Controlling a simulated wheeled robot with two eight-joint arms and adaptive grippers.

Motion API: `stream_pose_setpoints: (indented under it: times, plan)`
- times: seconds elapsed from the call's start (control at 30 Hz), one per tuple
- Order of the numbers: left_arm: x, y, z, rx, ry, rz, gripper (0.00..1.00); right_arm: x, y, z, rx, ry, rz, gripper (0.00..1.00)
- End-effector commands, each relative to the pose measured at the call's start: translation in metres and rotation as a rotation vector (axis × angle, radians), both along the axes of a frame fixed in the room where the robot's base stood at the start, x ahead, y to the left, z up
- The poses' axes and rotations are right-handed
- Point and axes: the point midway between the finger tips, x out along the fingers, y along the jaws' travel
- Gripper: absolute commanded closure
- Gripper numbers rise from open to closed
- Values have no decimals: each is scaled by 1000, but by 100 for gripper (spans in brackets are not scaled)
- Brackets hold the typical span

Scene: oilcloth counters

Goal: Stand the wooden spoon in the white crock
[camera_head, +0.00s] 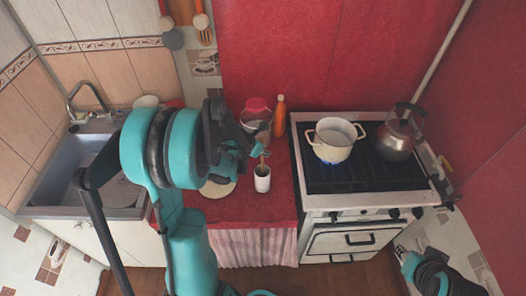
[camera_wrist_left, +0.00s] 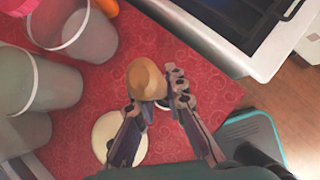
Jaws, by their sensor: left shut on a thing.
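The white crock (camera_head: 262,183) stands upright on the red counter, left of the stove. My left gripper (camera_head: 260,150) is just above it, shut on the wooden spoon (camera_head: 262,160). In the left wrist view the spoon's rounded brown bowl (camera_wrist_left: 146,80) shows between the fingers of my left gripper (camera_wrist_left: 154,100). The spoon's lower part meets the crock's mouth in the head view; I cannot tell how far inside it is. In the left wrist view the crock is mostly hidden behind the spoon. My right gripper (camera_head: 411,263) shows only partly at lower right, its jaws unclear.
A pale round plate (camera_head: 218,189) lies left of the crock. Behind are a clear container (camera_head: 252,122) and an orange bottle (camera_head: 279,117). The stove holds a cream pot (camera_head: 333,147) and a kettle (camera_head: 396,141). A sink (camera_head: 75,180) is at left.

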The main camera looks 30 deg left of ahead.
Motion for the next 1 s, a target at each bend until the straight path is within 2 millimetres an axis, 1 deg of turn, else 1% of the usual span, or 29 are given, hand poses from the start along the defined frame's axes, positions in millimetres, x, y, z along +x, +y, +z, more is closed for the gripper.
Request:
stream_pose_setpoints:
  times: [0.1, 0.13, 0.2, 0.5, 0.63, 0.77, 1.0]
  plan:
    - [0, 0, 0, 0, 0, 0, 100, 0, 0, 0, 0, 0, 0, 71]
    - [0, 0, 0, 0, 0, 0, 81, 0, 0, 0, 0, 0, 0, 71]
    - [0, 0, 0, 0, 0, 0, 65, 0, 0, 0, 0, 0, 0, 71]
    - [0, 0, 1, 0, 0, 0, 65, 0, 0, 0, 0, 0, 0, 71]
    - [-4, 1, 7, 0, 0, 1, 65, 0, 0, 0, 0, 0, 0, 71]
    - [-16, 3, 22, -1, 0, 2, 65, 0, 0, 0, 0, 0, 0, 71]
    - [-43, 7, 60, 0, 1, 2, 65, 0, 0, 0, 0, 0, 0, 71]
